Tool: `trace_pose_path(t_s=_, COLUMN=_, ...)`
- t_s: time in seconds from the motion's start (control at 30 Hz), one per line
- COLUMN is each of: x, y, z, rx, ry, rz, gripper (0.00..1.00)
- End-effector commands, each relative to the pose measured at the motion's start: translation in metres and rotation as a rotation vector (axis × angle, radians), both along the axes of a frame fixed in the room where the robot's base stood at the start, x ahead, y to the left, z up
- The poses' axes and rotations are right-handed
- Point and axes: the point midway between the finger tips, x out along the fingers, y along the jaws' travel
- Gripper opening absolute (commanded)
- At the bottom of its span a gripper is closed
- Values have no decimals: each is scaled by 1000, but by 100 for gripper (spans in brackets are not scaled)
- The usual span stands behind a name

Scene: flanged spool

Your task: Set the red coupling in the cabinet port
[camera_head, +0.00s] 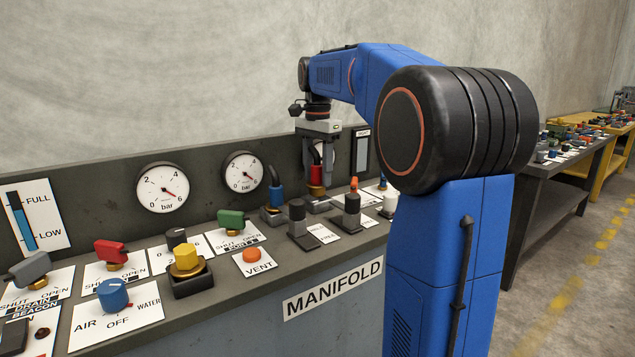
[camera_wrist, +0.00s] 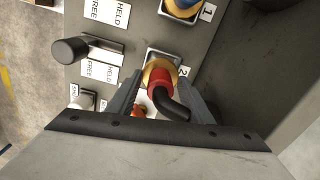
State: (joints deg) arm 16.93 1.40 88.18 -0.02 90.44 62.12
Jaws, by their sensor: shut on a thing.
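The red coupling (camera_head: 316,177) has a black bent hose on top and stands roughly upright. My gripper (camera_head: 318,158) is above the panel with its jaws around it. In the wrist view the red coupling (camera_wrist: 158,80) sits between the two fingers of my gripper (camera_wrist: 160,92). A brass ring (camera_wrist: 159,69) shows at its lower end, over the square port (camera_wrist: 163,52) beside the label 2. In the head view the port block (camera_head: 318,207) is directly below it. I cannot tell whether the coupling is fully seated or just above.
A blue coupling (camera_head: 276,193) stands in the neighbouring port to the left. Black levers (camera_head: 297,211) and an orange-tipped one (camera_head: 353,190) stand close in front. Gauges (camera_head: 243,171) line the back panel. Valves and knobs fill the left side.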

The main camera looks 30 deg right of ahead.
Motion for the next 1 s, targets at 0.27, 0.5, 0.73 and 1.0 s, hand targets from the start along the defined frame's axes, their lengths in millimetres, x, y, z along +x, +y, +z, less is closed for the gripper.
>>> trace_pose_path(t_s=0.27, x=0, y=0, z=-27, rx=0, ry=-1, rz=0, gripper=12)
trace_pose_path(t_s=0.5, x=0, y=0, z=-28, rx=0, ry=-1, rz=0, gripper=12)
trace_pose_path(t_s=0.73, x=0, y=0, z=-33, rx=-1, ry=-1, rz=0, gripper=12)
trace_pose_path(t_s=1.0, x=0, y=0, z=-34, rx=0, ry=0, rz=0, gripper=54)
